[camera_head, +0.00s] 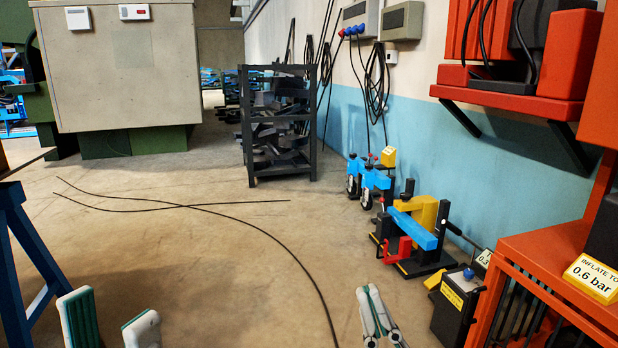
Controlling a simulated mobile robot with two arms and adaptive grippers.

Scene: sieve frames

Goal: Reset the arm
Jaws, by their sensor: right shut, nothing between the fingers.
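My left gripper (111,305) shows at the bottom left edge, with its two pale, green-padded fingers apart and bare floor between them. It is open and empty. My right gripper (369,290) shows at the bottom, right of the middle, with its fingers together. It is shut on nothing. Both appear in front of the concrete floor, and neither is seen touching anything. Most of both arms is out of view.
A blue stand (28,262) is left of my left gripper. A black, yellow and blue device (417,232) and a black box (455,307) stand right of my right gripper, near an orange bench (545,250). A dark cable (255,229) crosses the open floor. A shelf rack (247,130) stands behind.

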